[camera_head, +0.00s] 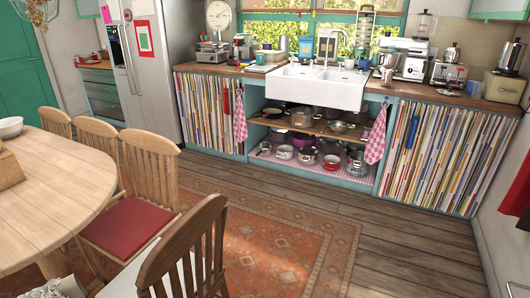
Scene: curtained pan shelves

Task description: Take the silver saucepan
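Several pots and pans stand on two open shelves under the white sink (316,84). Silver-coloured ones are among them: a pot (357,165) at the right of the bottom shelf, a pot (307,157) near its middle, and a pan (338,127) on the upper shelf. They are small in the picture, and I cannot tell which one is the silver saucepan. A red pot (332,162) and a white pot (284,152) stand among them on the bottom shelf. Neither of my grippers is in view.
Curtains (209,110) (435,155) flank the shelves, with pink checked towels (240,118) (376,137) hanging at the opening's sides. A round table (45,195) and wooden chairs (150,165) fill the left foreground. The wooden floor (400,240) before the shelves is clear.

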